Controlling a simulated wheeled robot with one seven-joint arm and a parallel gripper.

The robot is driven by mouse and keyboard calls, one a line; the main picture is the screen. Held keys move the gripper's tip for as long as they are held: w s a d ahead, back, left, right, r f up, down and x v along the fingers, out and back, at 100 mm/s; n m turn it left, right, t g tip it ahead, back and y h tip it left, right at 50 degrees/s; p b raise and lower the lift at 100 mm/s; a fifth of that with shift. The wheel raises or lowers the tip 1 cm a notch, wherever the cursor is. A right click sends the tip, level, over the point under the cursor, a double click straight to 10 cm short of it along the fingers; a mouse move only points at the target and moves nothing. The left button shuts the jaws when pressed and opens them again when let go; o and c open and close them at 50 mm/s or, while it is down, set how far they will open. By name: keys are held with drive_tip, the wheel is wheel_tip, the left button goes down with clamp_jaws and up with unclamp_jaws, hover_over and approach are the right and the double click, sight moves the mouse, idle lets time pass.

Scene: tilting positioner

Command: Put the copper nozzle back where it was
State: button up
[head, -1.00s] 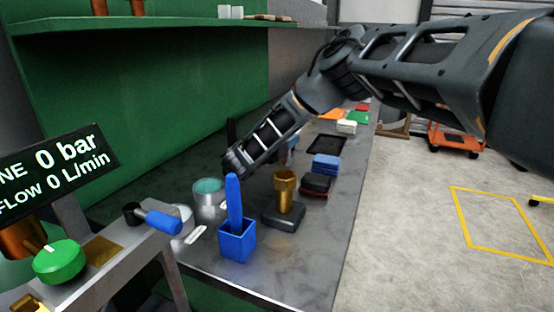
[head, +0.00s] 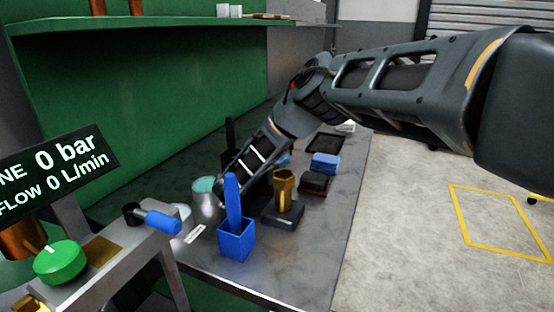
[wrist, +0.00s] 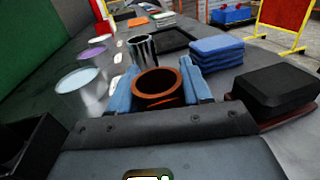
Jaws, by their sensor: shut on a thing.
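In the wrist view the copper nozzle (wrist: 159,101) is a hollow, open-topped reddish cylinder between the two blue fingers. My gripper (wrist: 158,78) is shut on it, one finger at each side. The nozzle's lower part is hidden by my gripper body, so I cannot tell whether it touches the bench. In the head view the fingers and the copper nozzle are hidden behind the arm and the objects in front.
A brass nozzle (head: 284,188) stands on a dark block (head: 282,215). A blue holder (head: 237,241) and a teal-topped cup (head: 204,199) stand near my arm. In the wrist view a chrome cup (wrist: 142,50), folded blue cloths (wrist: 216,53) and a black block (wrist: 276,88) are close.

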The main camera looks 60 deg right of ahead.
drive_tip(key=o, duration=1.3)
drive_tip(key=shift+r, duration=0.1)
drive_tip(key=a, duration=0.5)
drive_tip(key=w+a, duration=0.1)
drive_tip(key=a, duration=0.1)
drive_tip(key=shift+a, duration=0.2)
drive_tip(key=shift+w, duration=0.1)
